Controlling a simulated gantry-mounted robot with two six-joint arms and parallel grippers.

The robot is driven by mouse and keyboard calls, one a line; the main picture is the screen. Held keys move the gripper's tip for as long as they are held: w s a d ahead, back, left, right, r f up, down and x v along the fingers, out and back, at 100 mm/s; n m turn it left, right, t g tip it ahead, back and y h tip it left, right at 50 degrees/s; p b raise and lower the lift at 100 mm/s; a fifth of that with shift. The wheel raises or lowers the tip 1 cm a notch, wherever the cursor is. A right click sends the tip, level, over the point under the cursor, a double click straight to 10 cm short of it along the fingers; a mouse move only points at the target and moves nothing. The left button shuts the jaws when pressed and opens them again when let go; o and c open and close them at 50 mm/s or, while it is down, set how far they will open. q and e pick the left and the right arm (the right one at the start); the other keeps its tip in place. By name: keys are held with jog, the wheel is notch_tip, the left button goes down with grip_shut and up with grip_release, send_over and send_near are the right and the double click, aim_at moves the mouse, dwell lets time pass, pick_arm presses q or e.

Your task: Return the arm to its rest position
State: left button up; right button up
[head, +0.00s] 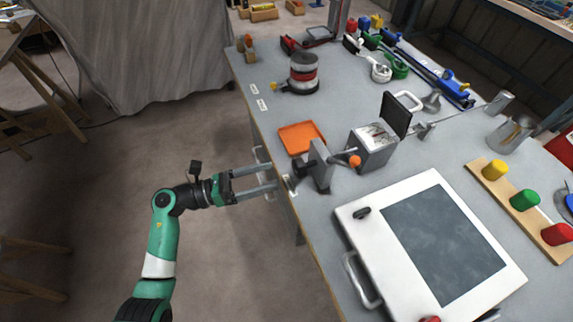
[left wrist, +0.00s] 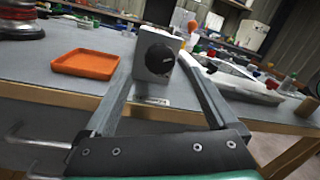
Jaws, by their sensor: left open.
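My left gripper (head: 270,178) is open, with two long grey fingers pointing right at the near-left edge of the grey workbench (head: 345,97). Nothing shows between its fingers. In the left wrist view the fingers reach forward on both sides of a grey block with a black knob (left wrist: 156,56), which stands on the bench beyond them. Metal bar handles (left wrist: 40,138) stick out at the bench front, left of the fingers. My right gripper is not in view.
An orange tray (head: 301,138) lies near the bench edge. A grey box with an open dark lid (head: 372,150) and a white panel with a dark window (head: 440,240) stand farther right. The floor (head: 110,160) left of the bench is mostly open. A grey sheet (head: 140,50) hangs behind.

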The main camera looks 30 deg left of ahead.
pick_arm(q)
jog(key=v, duration=0.3)
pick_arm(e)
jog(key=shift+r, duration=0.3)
